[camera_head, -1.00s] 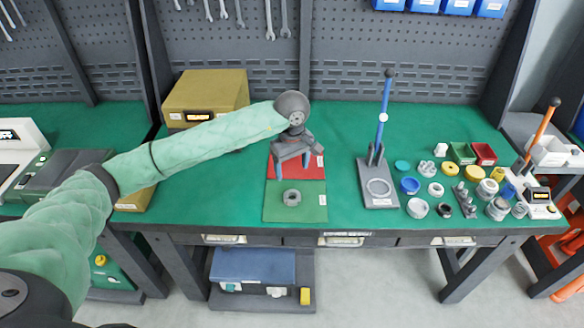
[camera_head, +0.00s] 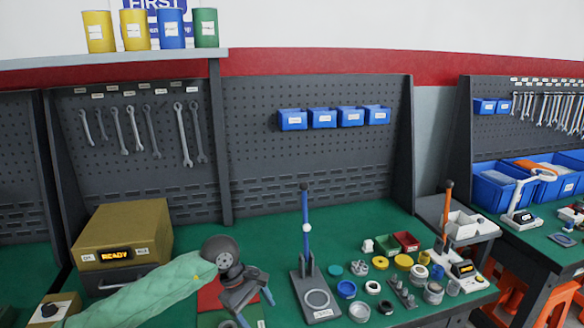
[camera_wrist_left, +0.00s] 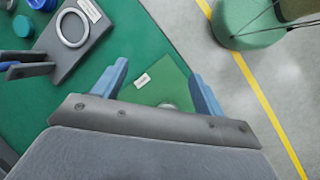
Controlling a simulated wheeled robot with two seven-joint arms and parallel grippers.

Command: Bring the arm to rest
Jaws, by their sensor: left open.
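My left gripper (camera_head: 252,306) reaches in from the left over the red and green mat on the bench. Its blue-tipped fingers are apart with nothing between them. In the left wrist view the open fingers (camera_wrist_left: 160,85) hang above the green part of the mat (camera_wrist_left: 160,80). A grey round part (camera_wrist_left: 168,106) shows there, mostly hidden behind the gripper body. In the head view the red part of the mat (camera_head: 208,297) is partly covered by my arm. My right gripper is not in view.
A press stand with a blue lever (camera_head: 306,225) stands right of the gripper. Several rings and caps lie beyond it, around a yellow ring (camera_head: 403,262). A tan box with a READY display (camera_head: 125,235) stands at the left. Blue bins (camera_head: 322,118) hang on the back panel.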

